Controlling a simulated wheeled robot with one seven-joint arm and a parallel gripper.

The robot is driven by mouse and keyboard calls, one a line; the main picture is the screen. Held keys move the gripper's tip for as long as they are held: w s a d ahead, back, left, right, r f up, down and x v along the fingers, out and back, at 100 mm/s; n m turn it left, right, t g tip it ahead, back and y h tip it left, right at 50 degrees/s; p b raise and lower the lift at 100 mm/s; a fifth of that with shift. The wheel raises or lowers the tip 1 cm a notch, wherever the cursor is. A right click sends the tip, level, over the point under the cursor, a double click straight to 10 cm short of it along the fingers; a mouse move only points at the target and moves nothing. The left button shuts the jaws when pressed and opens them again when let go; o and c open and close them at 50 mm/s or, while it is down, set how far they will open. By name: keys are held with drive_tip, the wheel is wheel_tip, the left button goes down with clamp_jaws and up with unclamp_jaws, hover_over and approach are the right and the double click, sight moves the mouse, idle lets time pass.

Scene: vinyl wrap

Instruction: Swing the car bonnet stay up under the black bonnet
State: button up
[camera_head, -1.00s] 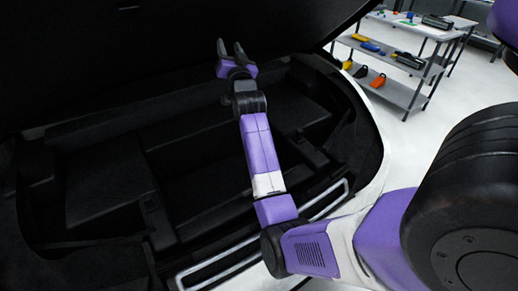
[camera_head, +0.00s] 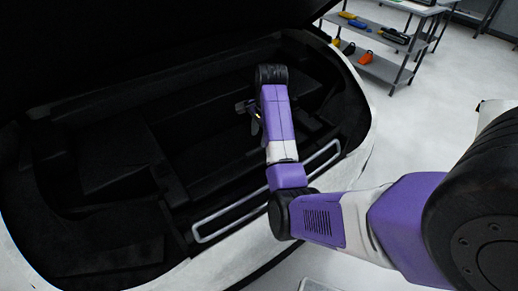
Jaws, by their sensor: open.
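The black bonnet (camera_head: 130,45) is raised across the top left, its dark underside facing the open front bay (camera_head: 115,150). I cannot make out the stay against the dark bay. My gripper (camera_head: 251,114) is open and hangs inside the right part of the bay, below the bonnet. It is small, dark and partly hidden behind my own wrist. A small yellowish spot shows beside the gripper; I cannot tell what it belongs to. I see nothing clearly held.
A pale bar-shaped frame (camera_head: 215,222) runs along the bay's front edge, under my arm. The white car body (camera_head: 352,75) rims the bay. A grey shelf unit (camera_head: 385,68) with several coloured tools stands at the upper right. The pale floor between is clear.

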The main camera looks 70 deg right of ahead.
sight(257, 149)
drive_tip(key=f, duration=0.2)
drive_tip(key=w+f, duration=0.1)
drive_tip(key=f, duration=0.4)
drive_tip(key=shift+w+d+f, duration=0.15)
drive_tip(key=shift+d+f, duration=0.1)
drive_tip(key=shift+d, duration=0.1)
clamp_jaws()
idle(1.1)
